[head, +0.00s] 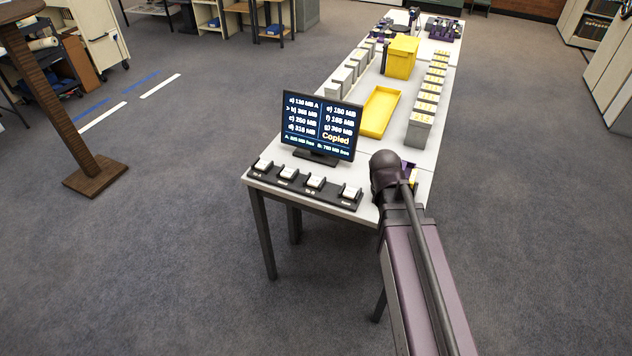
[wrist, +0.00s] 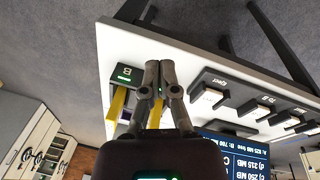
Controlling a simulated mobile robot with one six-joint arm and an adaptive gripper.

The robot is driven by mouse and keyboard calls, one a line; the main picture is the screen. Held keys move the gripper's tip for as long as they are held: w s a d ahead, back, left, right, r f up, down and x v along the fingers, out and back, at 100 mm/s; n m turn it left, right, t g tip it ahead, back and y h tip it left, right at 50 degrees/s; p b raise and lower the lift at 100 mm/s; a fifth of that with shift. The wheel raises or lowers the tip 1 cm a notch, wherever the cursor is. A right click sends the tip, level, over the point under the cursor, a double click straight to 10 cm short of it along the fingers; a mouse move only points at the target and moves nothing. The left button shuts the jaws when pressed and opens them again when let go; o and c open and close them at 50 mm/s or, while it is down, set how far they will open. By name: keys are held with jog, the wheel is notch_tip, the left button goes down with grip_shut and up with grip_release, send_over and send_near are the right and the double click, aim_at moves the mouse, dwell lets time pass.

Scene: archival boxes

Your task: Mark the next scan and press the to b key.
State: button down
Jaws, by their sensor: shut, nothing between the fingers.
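A screen (head: 320,125) on the table lists lettered scans with sizes in MB; a mark ">" stands before b), a letter A follows a), and "Copied" shows in yellow. In front of it, a dark key strip (head: 333,197) carries white keys. The end key (head: 349,192) appears labelled Eject in the wrist view (wrist: 209,97). The key beside it (head: 315,181) appears labelled to B, also in the wrist view (wrist: 248,107). My gripper (wrist: 152,66) is shut and empty, right of the keys in the head view, apart from them; my arm hides its fingertips there.
A dark drive box (wrist: 126,75) marked B, with a green light and a yellow piece in it, sits beside my fingers. Farther along the table are a yellow tray (head: 380,112), a yellow box (head: 400,58) and rows of grey boxes (head: 420,128).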

jog(key=w+a+t+h+b, duration=0.1)
jog(key=w+a+t+h, duration=0.2)
jog(key=w+a, duration=0.65)
notch_tip(320, 180, up, 3)
jog(key=n+t+h+b, duration=0.1)
jog(key=t, duration=0.2)
send_over(314, 181)
jog(key=shift+f, duration=0.2)
notch_tip(314, 181, down, 9)
jog(key=b, duration=0.9)
jog(key=shift+r, duration=0.2)
jog(key=shift+f, duration=0.2)
dwell(0.4)
jog(key=shift+f+b, duration=0.25)
jog(key=shift+b, duration=0.25)
